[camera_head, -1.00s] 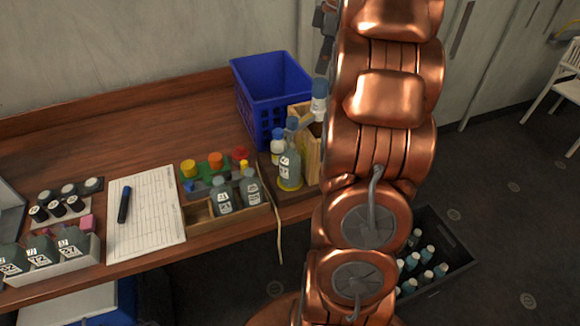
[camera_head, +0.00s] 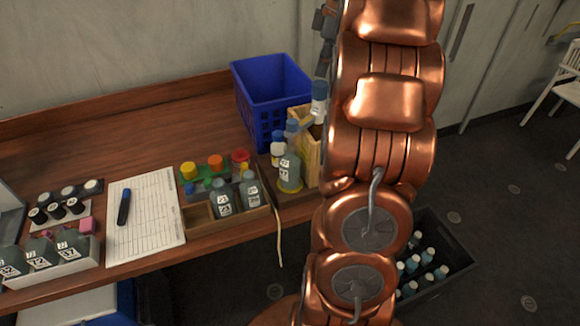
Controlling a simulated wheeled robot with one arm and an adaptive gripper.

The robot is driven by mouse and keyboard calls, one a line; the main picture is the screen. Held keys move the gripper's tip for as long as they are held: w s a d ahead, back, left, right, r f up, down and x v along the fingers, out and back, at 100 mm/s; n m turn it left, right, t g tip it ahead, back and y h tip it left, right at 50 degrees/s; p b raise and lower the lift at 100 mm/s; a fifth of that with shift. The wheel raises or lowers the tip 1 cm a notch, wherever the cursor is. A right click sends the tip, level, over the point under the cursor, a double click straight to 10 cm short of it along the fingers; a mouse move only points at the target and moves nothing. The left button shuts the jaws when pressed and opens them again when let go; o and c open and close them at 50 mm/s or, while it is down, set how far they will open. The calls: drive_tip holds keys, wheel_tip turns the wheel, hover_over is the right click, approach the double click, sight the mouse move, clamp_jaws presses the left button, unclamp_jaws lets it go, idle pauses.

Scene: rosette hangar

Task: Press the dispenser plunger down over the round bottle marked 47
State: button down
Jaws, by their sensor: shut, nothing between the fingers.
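A round clear bottle (camera_head: 290,172) with a white label stands upright on a yellow ring at the right end of the bench. The number on its label is too small to read. Behind and right of it is the dispenser, with a blue-topped white plunger (camera_head: 319,103). A blue part (camera_head: 292,126) sits above the bottle's mouth; I cannot tell if it touches. My gripper (camera_head: 322,70) is dark grey and shut, pointing down just above the plunger top. Its tips are small here, and contact cannot be told. My copper arm hides part of it and the dispenser's right side.
A blue basket (camera_head: 268,75) stands behind the dispenser. A white-capped bottle (camera_head: 277,150) stands close left of the round bottle. A wooden tray (camera_head: 196,217) holds more bottles. A paper sheet (camera_head: 150,222) lies left. A dark crate (camera_head: 452,243) of bottles is on the floor.

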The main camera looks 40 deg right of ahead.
sight(320, 83)
drive_tip(key=shift+f, duration=0.1)
idle(0.3)
drive_tip(key=shift+s+b+x, duration=0.2)
drive_tip(key=shift+b+x, duration=0.9)
drive_tip(key=shift+x, duration=0.2)
drive_tip(key=shift+d+f, duration=0.2)
drive_tip(key=shift+f, duration=0.25)
drive_tip(key=shift+r, duration=0.15)
drive_tip(key=shift+w+a+p+v, duration=0.2)
drive_tip(key=shift+p+v, duration=0.15)
drive_tip(key=shift+v, duration=0.8)
drive_tip(key=shift+w+a+p+v, duration=0.15)
drive_tip(key=shift+p+v, duration=0.15)
drive_tip(key=shift+v, duration=0.8)
drive_tip(key=shift+w+a+p+v, duration=0.1)
drive_tip(key=shift+w+p+v, duration=0.2)
drive_tip(key=shift+v, duration=0.85)
drive_tip(key=shift+s+r, duration=0.1)
drive_tip(key=shift+a, duration=0.15)
